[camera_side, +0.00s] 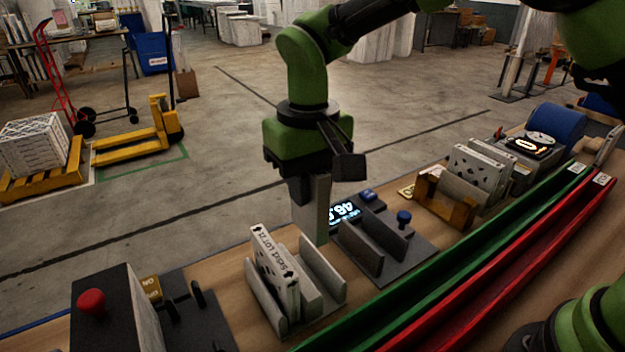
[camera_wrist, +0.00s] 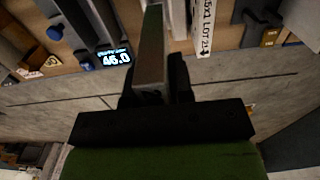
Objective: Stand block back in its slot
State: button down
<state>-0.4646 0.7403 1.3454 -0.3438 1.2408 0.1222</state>
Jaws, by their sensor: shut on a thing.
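My gripper (camera_side: 308,182) points down and is shut on a tall, flat grey block (camera_side: 311,215). The block hangs upright below the jaws, behind the gap between two racks; I cannot tell whether its lower end touches the table. In the wrist view the block (camera_wrist: 151,48) shows edge-on between the dark fingers (camera_wrist: 155,85). A light grey rack (camera_side: 334,286) in front holds a white box marked LOT21 (camera_side: 273,270), leaning slightly. A dark rack (camera_side: 359,250) with two upright walls stands to the right, with an empty gap between them.
A lit display (camera_side: 343,212) reading about 46.0 stands close right of the block. A wooden rack (camera_side: 428,205) with white patterned boxes (camera_side: 476,168) is farther right. Green (camera_side: 440,275) and red (camera_side: 480,283) rails run along the front. A dark box with a red button (camera_side: 91,301) stands left.

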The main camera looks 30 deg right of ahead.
aim_at(309, 237)
jog(key=shift+f, duration=2.3)
jog(key=shift+f, duration=0.2)
jog(key=shift+f, duration=1.05)
jog(key=shift+f, duration=0.15)
jog(key=shift+f, duration=1.05)
jog(key=shift+f, duration=0.5)
jog(key=shift+f, duration=0.55)
jog(key=c, duration=0.9)
grip_release()
